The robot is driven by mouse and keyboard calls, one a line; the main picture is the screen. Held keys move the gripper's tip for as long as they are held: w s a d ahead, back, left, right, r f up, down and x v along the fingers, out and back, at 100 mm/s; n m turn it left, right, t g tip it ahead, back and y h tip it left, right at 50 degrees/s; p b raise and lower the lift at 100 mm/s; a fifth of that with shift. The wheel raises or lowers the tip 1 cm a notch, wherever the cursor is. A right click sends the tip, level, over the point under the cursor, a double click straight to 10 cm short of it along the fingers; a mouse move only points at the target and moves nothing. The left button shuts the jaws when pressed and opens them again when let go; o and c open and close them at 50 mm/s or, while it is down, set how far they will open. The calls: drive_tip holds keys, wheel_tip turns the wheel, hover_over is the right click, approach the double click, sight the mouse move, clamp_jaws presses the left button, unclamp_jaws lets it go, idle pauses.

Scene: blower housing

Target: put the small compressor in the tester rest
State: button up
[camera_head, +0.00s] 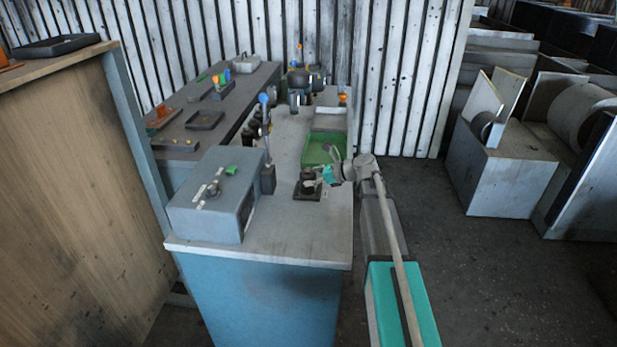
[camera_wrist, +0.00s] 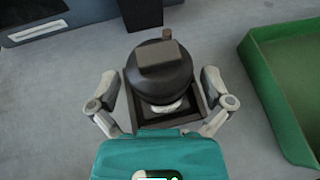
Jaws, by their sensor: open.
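The small compressor (camera_wrist: 160,75) is dark and rounded, with a boxy top and a pale lower part. It stands upright within the dark square rest (camera_wrist: 203,112), which lies on the bench. My gripper (camera_wrist: 160,82) is open, with one finger on each side of the compressor and visible gaps to both. My gripper (camera_head: 320,178) also shows in the head view. The compressor's underside is hidden.
A green tray (camera_head: 323,148) lies behind the rest, and it shows at right in the wrist view (camera_wrist: 262,45). A post with a blue knob (camera_head: 264,98) stands by the tester box. Several pump-like parts (camera_head: 298,78) crowd the bench's far end. The near bench edge is clear.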

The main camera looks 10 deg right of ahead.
drive_tip(key=p+v, duration=0.4)
drive_tip(key=v, duration=0.7)
idle(1.3)
